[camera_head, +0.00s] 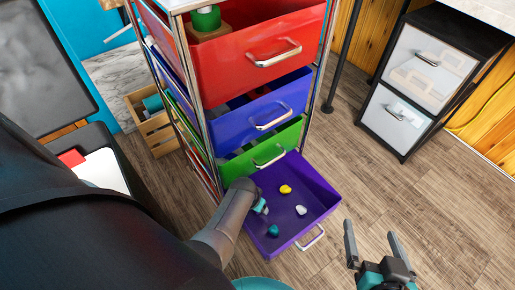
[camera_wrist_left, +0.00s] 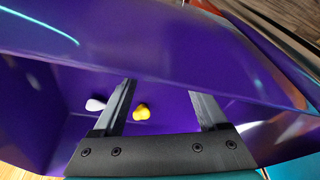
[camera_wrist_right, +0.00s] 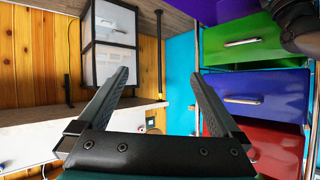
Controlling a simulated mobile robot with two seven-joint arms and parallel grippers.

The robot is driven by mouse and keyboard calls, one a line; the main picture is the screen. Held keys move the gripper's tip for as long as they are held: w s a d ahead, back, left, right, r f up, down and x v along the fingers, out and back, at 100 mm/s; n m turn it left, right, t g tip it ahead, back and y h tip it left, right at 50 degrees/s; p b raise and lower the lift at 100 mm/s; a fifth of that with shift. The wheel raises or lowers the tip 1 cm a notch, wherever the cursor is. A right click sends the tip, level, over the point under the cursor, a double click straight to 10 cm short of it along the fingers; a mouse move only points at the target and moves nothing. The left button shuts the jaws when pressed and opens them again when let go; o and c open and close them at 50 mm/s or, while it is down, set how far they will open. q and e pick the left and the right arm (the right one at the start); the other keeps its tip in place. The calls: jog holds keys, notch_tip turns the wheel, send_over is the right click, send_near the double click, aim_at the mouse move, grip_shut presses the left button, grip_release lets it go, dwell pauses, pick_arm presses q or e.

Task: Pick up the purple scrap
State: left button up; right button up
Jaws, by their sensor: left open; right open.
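No purple scrap can be made out in any view. The open purple drawer (camera_head: 310,181) at the bottom of the cabinet holds a yellow scrap (camera_head: 285,189), a white scrap (camera_head: 301,210) and a teal scrap (camera_head: 273,230). My left gripper (camera_wrist_left: 162,90) is open and empty inside this drawer; in the head view my arm largely hides it. The left wrist view shows the yellow scrap (camera_wrist_left: 141,111) beyond and between its fingers and the white scrap (camera_wrist_left: 95,104) left of them. My right gripper (camera_head: 372,232) is open and empty, right of the drawer, above the floor.
Open green (camera_head: 267,155), blue (camera_head: 268,112) and red (camera_head: 262,58) drawers hang above the purple one. A wooden crate (camera_head: 157,137) stands left of the cabinet. A black-framed cabinet (camera_head: 420,90) stands at the back right. The wooden floor (camera_head: 365,165) between the cabinets is clear.

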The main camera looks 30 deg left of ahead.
pick_arm(q)
jog(key=shift+w+f+b, duration=0.15)
jog(key=shift+f+b, duration=0.4)
jog(key=shift+f, duration=0.1)
jog(key=shift+w+f+b, duration=0.1)
jog(key=shift+f+b, duration=0.2)
pick_arm(e)
jog(key=shift+s+a+r+t+y, duration=0.1)
jog(key=shift+a+r+t+y, duration=0.35)
jog(key=shift+a+t, duration=0.3)
jog(key=shift+a+r+t+y, duration=0.45)
jog(key=shift+a+t, duration=0.05)
jog(key=shift+t, duration=0.35)
pick_arm(q)
grip_shut()
